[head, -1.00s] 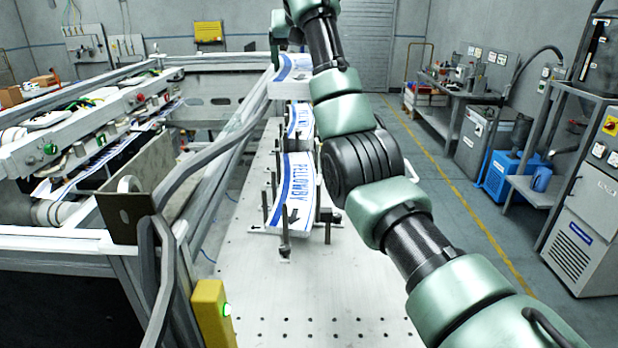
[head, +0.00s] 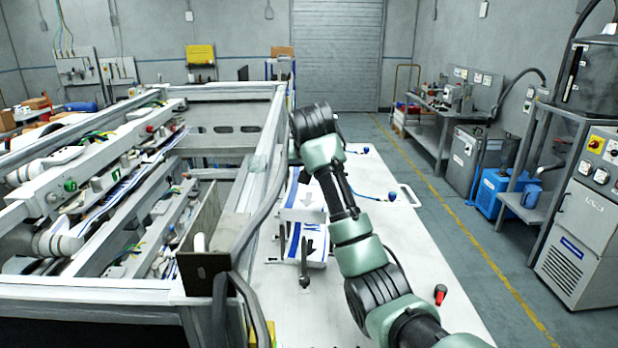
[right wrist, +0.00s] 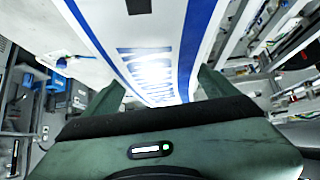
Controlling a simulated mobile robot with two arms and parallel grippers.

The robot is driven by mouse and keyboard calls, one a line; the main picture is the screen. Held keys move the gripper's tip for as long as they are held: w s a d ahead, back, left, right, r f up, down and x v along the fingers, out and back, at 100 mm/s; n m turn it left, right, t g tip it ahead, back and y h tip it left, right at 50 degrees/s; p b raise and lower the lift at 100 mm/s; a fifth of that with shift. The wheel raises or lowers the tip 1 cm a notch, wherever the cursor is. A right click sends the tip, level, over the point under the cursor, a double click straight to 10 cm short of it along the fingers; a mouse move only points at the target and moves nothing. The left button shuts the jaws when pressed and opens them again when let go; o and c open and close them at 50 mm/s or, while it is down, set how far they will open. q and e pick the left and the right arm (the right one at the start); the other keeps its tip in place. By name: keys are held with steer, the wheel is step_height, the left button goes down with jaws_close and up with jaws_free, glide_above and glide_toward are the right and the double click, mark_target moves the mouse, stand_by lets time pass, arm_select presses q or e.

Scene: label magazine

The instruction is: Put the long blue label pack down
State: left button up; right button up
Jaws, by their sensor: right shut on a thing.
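In the right wrist view a long white label pack (right wrist: 172,30) with blue stripes and blue lettering lies between the two green fingers of my right gripper (right wrist: 158,85), which is shut on it. Its far end runs out of the picture. In the head view my right arm hides its gripper. Left of that arm, a white pack (head: 302,199) with a pale arrow shows, and nearer a blue-striped pack (head: 313,247) with a dark arrow lies by dark pegs. I cannot tell whether either is the held one. My left gripper is not in view.
A white table (head: 405,245) runs under my right arm, bare to its right except for a small red-and-black item (head: 440,293) and a blue cabled item (head: 391,196). The machine frame (head: 262,180) borders it on the left. A bench (head: 432,122) stands further right.

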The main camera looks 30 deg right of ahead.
step_height(320, 180, down, 2)
steer(key=shift+f+p, duration=0.1)
steer(key=shift+p, duration=0.3)
steer(key=shift+s+d+f, duration=0.1)
steer(key=shift+d+f, duration=0.1)
steer(key=shift+f, duration=0.15)
steer(key=o, duration=1.9)
steer(key=shift+a+f, duration=0.1)
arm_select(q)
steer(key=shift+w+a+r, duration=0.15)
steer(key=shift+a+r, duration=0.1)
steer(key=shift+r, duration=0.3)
